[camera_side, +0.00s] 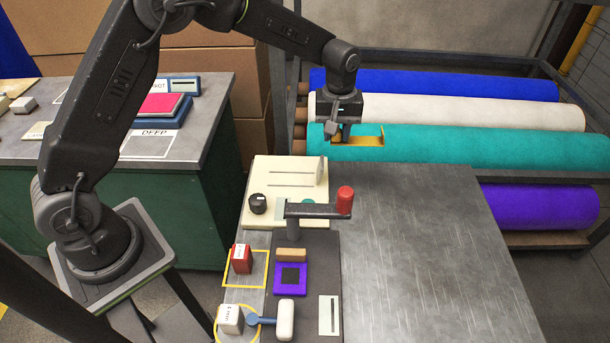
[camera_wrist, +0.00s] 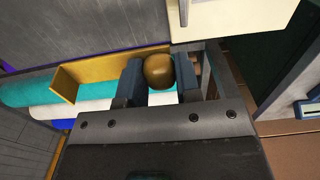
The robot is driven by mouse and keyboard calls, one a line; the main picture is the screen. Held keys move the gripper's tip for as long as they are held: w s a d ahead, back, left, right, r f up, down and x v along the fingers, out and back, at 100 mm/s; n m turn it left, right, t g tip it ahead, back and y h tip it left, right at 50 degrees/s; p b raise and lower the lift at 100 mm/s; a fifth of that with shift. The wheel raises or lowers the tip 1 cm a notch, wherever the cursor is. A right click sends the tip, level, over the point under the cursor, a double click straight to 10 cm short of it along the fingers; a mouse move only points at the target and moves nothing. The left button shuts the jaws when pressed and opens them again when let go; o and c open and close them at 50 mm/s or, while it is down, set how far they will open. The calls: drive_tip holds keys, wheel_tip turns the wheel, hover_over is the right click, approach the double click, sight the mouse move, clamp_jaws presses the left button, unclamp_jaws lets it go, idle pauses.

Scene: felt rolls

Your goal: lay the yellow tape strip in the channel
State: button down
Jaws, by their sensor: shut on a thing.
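My gripper (camera_side: 341,137) is shut on the yellow tape strip (camera_side: 361,145), high above the far edge of the grey table. In the wrist view, the strip (camera_wrist: 107,65) is a long yellow piece with a turned-up end at the left. A rounded gold knob (camera_wrist: 158,69) sits between my fingers. The cream board (camera_side: 262,165) stands below and to the left, with two thin dark lines on top that look like grooves. A small pale plate (camera_side: 324,303) with a dark slot lies near the table's front. I cannot tell which is the channel.
A dark post with a red knob (camera_side: 345,200) rises beside the board. A red block (camera_side: 241,258), a white block (camera_side: 230,319) and a purple square (camera_side: 290,264) sit nearer the front. The table's right half (camera_side: 420,250) is clear. Felt rolls (camera_side: 470,145) lie behind.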

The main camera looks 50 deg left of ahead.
idle(0.4)
approach(269, 179)
drive_tip(key=shift+w+d, duration=0.1)
drive_tip(key=shift+f, duration=0.15)
idle(0.3)
drive_tip(key=shift+f, duration=2.9)
drive_tip(key=shift+f, duration=0.5)
drive_tip(key=c, duration=1.1)
unclamp_jaws()
drive_tip(key=shift+o, duration=0.2)
